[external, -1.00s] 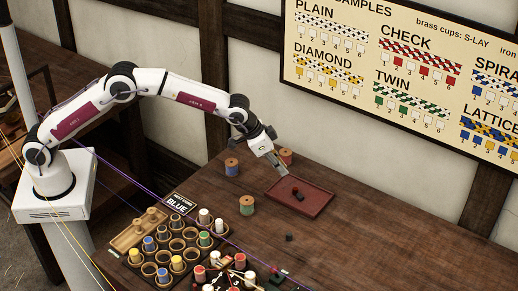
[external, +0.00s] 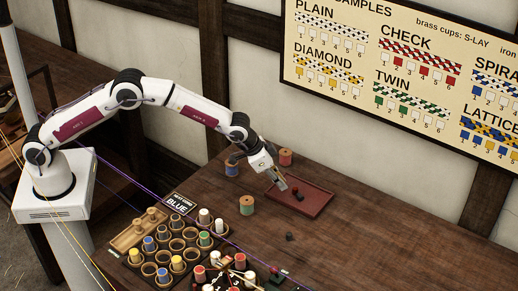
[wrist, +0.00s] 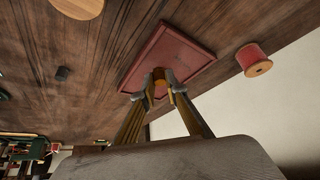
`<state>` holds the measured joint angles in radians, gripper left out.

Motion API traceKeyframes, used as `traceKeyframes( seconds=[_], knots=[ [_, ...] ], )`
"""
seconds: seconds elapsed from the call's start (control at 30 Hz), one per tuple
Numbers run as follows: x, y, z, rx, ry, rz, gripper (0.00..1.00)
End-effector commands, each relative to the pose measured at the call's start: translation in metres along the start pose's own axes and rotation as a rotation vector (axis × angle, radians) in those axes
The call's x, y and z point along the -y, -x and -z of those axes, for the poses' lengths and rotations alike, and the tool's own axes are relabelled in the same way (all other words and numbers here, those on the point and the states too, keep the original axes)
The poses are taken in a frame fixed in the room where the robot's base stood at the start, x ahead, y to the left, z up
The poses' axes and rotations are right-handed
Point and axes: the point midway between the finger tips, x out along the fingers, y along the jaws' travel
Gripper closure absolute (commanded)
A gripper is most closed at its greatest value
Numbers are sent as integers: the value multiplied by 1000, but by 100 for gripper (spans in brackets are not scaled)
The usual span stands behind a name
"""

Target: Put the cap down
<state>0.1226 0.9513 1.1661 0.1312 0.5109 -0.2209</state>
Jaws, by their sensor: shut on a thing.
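My gripper (external: 282,186) is shut, low over the left part of the dark red tray (external: 319,209). In the wrist view my fingertips (wrist: 162,80) close on a small orange-brown thing (wrist: 160,88), seen against the tray (wrist: 190,38). It may be the cap; the fingers hide much of it. Whether it touches the tray floor I cannot tell. Small dark pieces (external: 299,197) show in the tray just right of my fingertips in the external view; I cannot make them out in the wrist view.
A small dark piece (external: 289,237) lies in front. A cup rack (external: 161,256) fills the front left. The table's right side is clear.

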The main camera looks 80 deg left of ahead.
Motion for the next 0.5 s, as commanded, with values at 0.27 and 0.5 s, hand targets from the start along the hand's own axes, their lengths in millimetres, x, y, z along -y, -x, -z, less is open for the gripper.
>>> traceKeyframes(
  seconds=[0.27, 0.5],
  knots=[
    [0, -24, -14, 0, 0, 0, 100],
    [0, -26, -15, 0, 0, 0, 100]
  ],
)
